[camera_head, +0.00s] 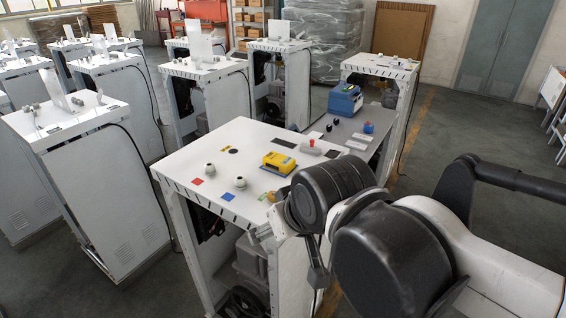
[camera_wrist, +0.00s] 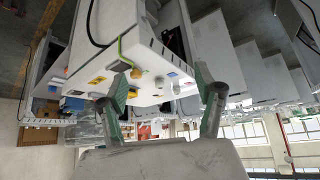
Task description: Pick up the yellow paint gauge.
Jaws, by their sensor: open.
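The yellow paint gauge (camera_head: 280,162) lies on the white top of the nearest dispenser frame (camera_head: 228,140), toward its right edge in the head view. In the wrist view, which appears upside down, a small yellow patch (camera_wrist: 97,80) shows on a white frame; it may be the gauge, but it is too small to be sure. My gripper (camera_wrist: 165,90) is open and empty, with its two fingers spread wide apart. In the head view my arm is in front of the frame's right side, apart from the gauge, and the fingers are mostly hidden behind arm links.
A red-topped part (camera_head: 308,147) stands behind the gauge. Two round fittings and red and blue squares lie to its left. A blue box (camera_head: 345,100) sits on the grey surface behind. Several other white frames stand at left and back.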

